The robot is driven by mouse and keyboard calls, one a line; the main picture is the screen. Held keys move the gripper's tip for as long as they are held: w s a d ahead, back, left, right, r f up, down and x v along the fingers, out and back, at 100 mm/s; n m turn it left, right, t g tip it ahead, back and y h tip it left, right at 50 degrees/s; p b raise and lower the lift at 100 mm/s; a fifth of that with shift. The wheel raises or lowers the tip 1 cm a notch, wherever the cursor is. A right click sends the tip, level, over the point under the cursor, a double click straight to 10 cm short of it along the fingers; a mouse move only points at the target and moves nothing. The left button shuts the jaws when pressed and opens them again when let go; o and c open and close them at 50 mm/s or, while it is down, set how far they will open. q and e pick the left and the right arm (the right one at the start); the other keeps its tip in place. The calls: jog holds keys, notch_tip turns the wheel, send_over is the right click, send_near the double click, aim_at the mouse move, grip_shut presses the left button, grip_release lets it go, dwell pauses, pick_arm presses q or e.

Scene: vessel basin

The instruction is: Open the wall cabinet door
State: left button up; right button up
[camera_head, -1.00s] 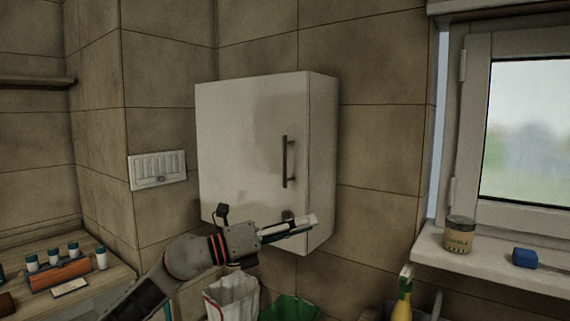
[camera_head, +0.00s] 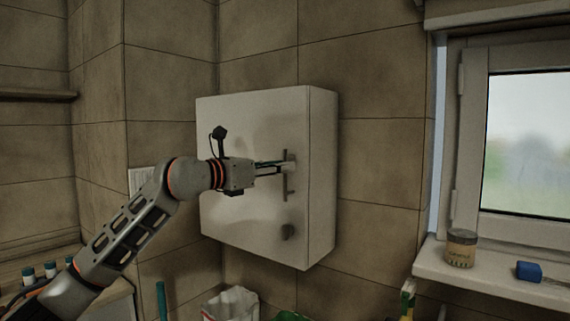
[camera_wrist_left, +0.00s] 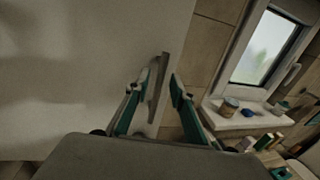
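The white wall cabinet (camera_head: 322,180) hangs on the tiled wall, and its door (camera_head: 240,125) is closed. A dark vertical bar handle (camera_head: 285,188) sits near the door's right edge. In the left wrist view, the fingers of my left gripper (camera_wrist_left: 162,88) are apart, one on each side of the handle (camera_wrist_left: 158,92). I cannot tell whether either finger touches it. My right gripper is not in view.
The windowsill (camera_head: 500,283) at the right holds a jar (camera_head: 460,248) and a blue item (camera_head: 529,271). A white bag (camera_head: 232,303) and a spray bottle (camera_head: 407,298) stand below. Several capped vials (camera_head: 50,268) are at the lower left. The space before the door's right side is free.

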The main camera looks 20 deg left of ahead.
pick_arm(q)
jog(key=shift+x, duration=1.1)
grip_shut()
jog(key=shift+s, duration=0.15)
